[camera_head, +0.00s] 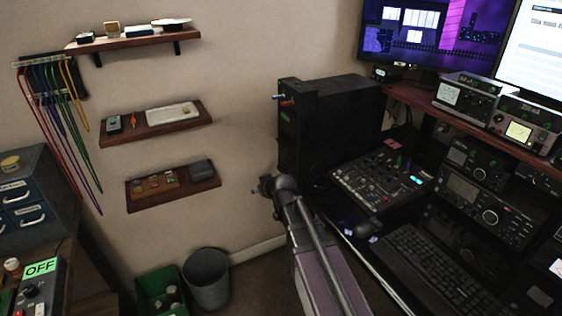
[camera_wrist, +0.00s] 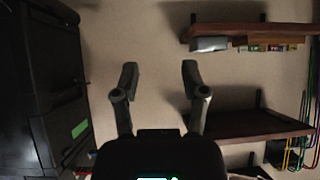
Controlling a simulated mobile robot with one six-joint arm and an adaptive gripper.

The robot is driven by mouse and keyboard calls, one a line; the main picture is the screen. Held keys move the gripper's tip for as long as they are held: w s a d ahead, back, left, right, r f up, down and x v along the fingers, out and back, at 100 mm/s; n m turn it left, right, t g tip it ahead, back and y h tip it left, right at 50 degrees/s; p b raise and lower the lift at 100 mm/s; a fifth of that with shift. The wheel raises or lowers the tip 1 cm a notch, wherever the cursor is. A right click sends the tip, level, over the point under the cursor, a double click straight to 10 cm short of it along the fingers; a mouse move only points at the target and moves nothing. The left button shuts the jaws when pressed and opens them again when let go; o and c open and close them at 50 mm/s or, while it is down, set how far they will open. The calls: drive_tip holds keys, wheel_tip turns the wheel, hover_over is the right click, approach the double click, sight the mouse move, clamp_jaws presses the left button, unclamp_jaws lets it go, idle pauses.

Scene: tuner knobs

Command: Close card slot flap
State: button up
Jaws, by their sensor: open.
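A black tower case (camera_head: 335,135) stands against the wall beside the desk. It fills the left edge of the wrist view (camera_wrist: 35,95), where a green label (camera_wrist: 79,130) shows on it. I cannot make out a card slot flap clearly in either view, nor whether one is open. My gripper is open and empty in the wrist view (camera_wrist: 160,72), with its two fingers apart and bare wall between them. It is apart from the tower, which lies to its left there. In the head view my arm reaches up toward the wall, with its end left of the tower's lower part.
Wall shelves (camera_head: 172,132) hold small items left of my arm. A mixer (camera_head: 378,180), keyboard (camera_head: 435,265) and radios (camera_head: 470,195) crowd the desk at right. A grey bin (camera_head: 207,285) and green crate (camera_head: 150,285) stand on the floor. Bare wall separates the shelves and tower.

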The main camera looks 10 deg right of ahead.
sight(284, 146)
drive_tip(key=w+a+r+m+t+h+b, duration=0.2)
drive_tip(key=w+a+t+h+b, duration=0.1)
drive_tip(key=w+t+b, duration=0.95)
drive_tip(key=d+f+m+g+h+b, duration=0.2)
drive_tip(key=f+m+g+h+b, duration=0.1)
drive_tip(key=h, duration=0.6)
drive_tip(key=w+d+f+m+g+h+b, duration=0.1)
drive_tip(key=f+m+g+h+b, duration=0.3)
drive_tip(key=m+h, duration=0.5)
drive_tip(key=d+b, duration=0.1)
drive_tip(key=b, duration=0.1)
drive_tip(key=shift+w+f+g+b, duration=0.15)
drive_tip(key=shift+w+g+b, duration=0.1)
drive_tip(key=shift+g+b, duration=0.1)
drive_tip(key=shift+w+d, duration=0.15)
drive_tip(key=shift+d, duration=0.05)
drive_tip(key=p+x, duration=0.5)
drive_tip(key=x, duration=0.8)
drive_tip(key=shift+d+r, duration=0.25)
drive_tip(key=shift+w, duration=0.1)
